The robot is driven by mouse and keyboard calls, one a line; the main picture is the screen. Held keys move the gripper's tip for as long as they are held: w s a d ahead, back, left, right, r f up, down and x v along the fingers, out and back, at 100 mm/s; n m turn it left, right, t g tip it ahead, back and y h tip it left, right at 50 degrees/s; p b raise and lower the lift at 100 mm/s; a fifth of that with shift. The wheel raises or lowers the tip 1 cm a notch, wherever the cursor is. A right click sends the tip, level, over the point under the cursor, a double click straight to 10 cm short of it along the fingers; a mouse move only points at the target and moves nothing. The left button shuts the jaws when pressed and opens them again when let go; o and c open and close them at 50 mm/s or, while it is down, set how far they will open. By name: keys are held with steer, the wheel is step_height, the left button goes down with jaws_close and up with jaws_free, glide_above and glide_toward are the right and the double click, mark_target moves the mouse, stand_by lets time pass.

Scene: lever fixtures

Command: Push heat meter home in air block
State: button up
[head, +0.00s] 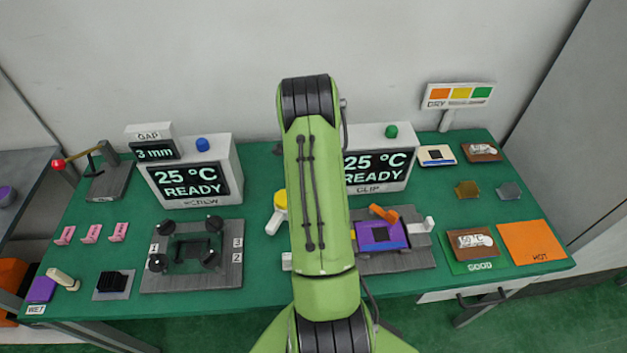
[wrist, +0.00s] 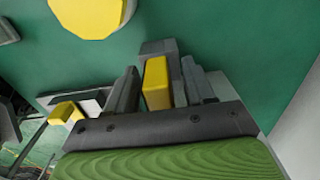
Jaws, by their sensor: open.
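In the wrist view a yellow block (wrist: 157,88), which looks like the heat meter's handle, stands between my gripper's two dark fingers. My gripper (wrist: 159,66) is open, with a narrow gap on each side of the yellow block. A grey block (wrist: 158,47) shows just beyond it and may be the air block. I cannot tell how deep the meter sits in it. In the head view my green arm hides the gripper, the meter and most of that spot.
A yellow-topped white item (head: 279,202) stands left of my arm; its yellow top shows in the wrist view (wrist: 90,14). A clip fixture (head: 390,257) with a purple piece (head: 366,238) lies to the right. A screw fixture (head: 220,275) and two 25 °C displays stand nearby.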

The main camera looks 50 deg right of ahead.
steer(key=shift+f, duration=0.3)
steer(key=shift+r, duration=0.1)
steer(key=c, duration=1)
steer(key=shift+r, duration=0.1)
